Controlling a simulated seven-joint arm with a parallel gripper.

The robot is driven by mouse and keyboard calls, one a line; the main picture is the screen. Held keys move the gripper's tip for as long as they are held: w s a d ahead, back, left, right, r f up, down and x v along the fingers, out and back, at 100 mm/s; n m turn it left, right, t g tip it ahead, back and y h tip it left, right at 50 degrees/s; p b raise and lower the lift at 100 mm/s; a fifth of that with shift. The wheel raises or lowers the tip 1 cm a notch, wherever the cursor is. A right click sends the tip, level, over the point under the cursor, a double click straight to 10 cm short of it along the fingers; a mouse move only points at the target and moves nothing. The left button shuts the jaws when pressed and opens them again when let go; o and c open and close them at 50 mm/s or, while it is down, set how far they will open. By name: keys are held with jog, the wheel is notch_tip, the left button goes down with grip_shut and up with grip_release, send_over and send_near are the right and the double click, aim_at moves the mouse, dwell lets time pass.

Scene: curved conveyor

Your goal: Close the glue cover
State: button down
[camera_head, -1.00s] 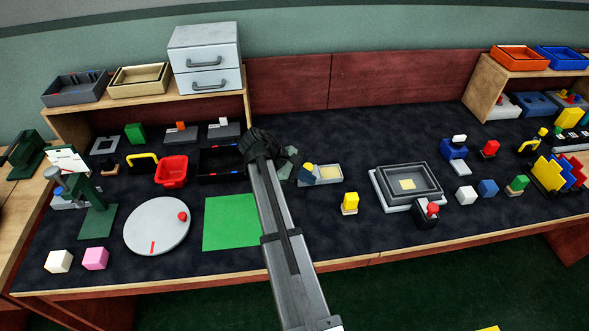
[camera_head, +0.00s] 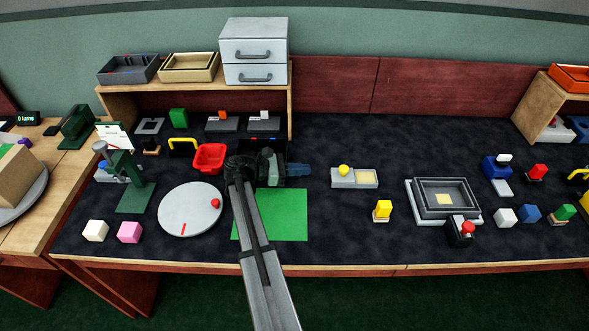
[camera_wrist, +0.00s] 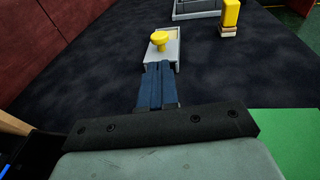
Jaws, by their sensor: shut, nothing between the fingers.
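A small light-grey tray (camera_head: 338,183) on the dark table has a yellow knob (camera_head: 344,170) at its left end. A pale yellow pad (camera_head: 367,178) shows uncovered at its right end. This looks like the glue holder and its cover. In the wrist view the knob (camera_wrist: 160,39) stands just beyond the fingertips, with the tray (camera_wrist: 154,54) around it. My gripper (camera_head: 307,170) has blue fingers, shut together and empty, pointing right toward the tray. In the wrist view the closed fingers (camera_wrist: 158,68) appear just short of the knob.
A green mat (camera_head: 285,222) lies below my gripper, and a red bin (camera_head: 209,157) stands to its left. A yellow block on a wooden base (camera_head: 382,210) and a larger grey tray (camera_head: 425,210) stand right of the small tray. The table between fingers and small tray is clear.

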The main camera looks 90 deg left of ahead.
aim_at(343, 172)
jog(key=x, duration=0.9)
jog(key=shift+w, duration=0.15)
jog(key=shift+w, duration=0.1)
jog(key=x, duration=0.2)
jog(key=d+r+x, duration=0.1)
jog(key=x, duration=0.5)
jog(key=shift+w+d, duration=0.15)
jog(key=shift+w, duration=0.2)
jog(key=shift+r, duration=0.1)
